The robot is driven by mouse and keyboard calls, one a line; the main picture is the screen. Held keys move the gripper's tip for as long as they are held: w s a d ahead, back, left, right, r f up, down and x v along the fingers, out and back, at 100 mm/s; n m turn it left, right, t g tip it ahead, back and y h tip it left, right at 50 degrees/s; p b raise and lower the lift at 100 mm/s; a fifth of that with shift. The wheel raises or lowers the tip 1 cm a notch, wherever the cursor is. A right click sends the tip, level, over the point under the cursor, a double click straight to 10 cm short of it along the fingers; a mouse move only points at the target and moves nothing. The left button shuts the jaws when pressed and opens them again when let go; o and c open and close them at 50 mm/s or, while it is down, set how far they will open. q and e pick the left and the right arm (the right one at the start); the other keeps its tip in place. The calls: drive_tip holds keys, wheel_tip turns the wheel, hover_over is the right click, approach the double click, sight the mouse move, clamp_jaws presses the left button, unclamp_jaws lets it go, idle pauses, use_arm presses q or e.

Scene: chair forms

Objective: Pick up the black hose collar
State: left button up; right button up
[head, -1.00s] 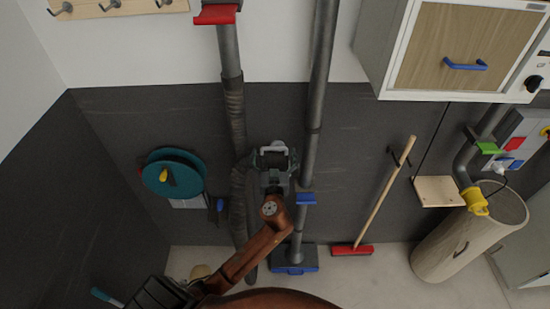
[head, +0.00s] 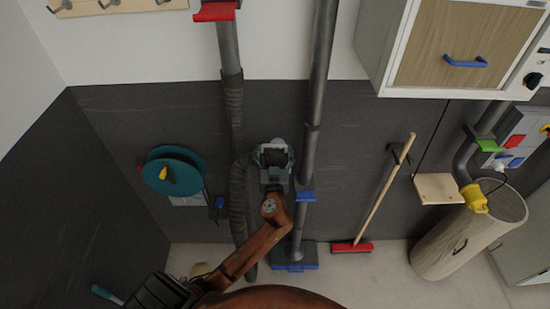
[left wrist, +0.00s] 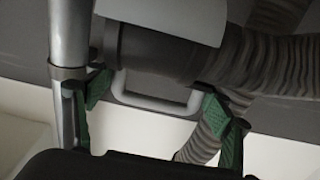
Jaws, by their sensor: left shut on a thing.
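The black hose collar (left wrist: 150,52) is a dark cylinder at the end of a ribbed grey hose, with a pale U-shaped handle (left wrist: 155,104) beside it in the left wrist view. In the head view the collar (head: 273,157) shows small between the fingers, in front of the dark wall panel. My left gripper (head: 275,160) is shut on the collar. Its green-padded fingertips (left wrist: 156,98) stand on both sides of the collar and handle. The exact contact is partly hidden. My right gripper is not in view.
A grey vertical pipe (head: 313,90) with a blue-edged floor nozzle (head: 295,267) stands just right of the gripper. A ribbed hose (head: 239,195) hangs to the left. A teal reel (head: 174,171) is on the wall further left, a red broom (head: 352,247) to the right.

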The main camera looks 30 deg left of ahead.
use_arm(q)
drive_tip(key=c, duration=0.5)
drive_tip(key=shift+r, duration=0.15)
